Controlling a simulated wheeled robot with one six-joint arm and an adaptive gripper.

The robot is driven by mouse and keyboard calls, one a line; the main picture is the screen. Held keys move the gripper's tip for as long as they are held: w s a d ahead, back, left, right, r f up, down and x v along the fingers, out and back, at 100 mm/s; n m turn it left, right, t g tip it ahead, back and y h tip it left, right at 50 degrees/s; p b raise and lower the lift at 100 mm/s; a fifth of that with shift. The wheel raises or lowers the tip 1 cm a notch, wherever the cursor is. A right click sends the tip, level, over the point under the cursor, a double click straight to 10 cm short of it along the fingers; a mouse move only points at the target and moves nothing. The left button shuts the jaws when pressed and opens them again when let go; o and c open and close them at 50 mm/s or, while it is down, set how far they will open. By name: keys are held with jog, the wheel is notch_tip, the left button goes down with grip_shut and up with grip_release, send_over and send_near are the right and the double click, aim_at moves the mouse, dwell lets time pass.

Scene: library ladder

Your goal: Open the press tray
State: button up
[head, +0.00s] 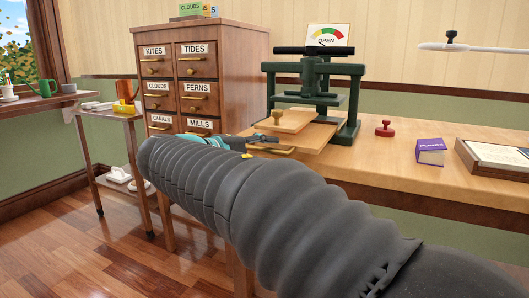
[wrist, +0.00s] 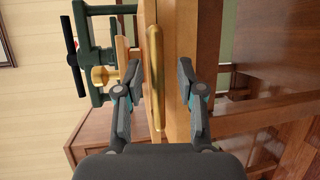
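The dark green press (head: 316,85) stands on the wooden table. A light wooden tray (head: 311,138) juts from its base toward the front, below a smaller board with a brass knob (head: 277,117). A brass bar handle (head: 271,150) is on the tray's front. In the wrist view, turned sideways, this handle (wrist: 156,75) runs between the fingers of my gripper (wrist: 159,72). My gripper is open, one finger on each side of the bar, with visible gaps. In the head view my gripper (head: 255,139) is beside the handle, its fingers partly hidden by my arm.
A labelled drawer cabinet (head: 213,40) stands left of the press. A red stamp (head: 385,129), a purple book (head: 430,151) and a framed sheet (head: 495,158) lie to the right on the table (head: 365,168). An OPEN dial sign (head: 328,36) stands behind the press.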

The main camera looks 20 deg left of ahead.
jog(key=shift+s, duration=0.1)
jog(key=v, duration=1.2)
jog(key=shift+f, duration=0.1)
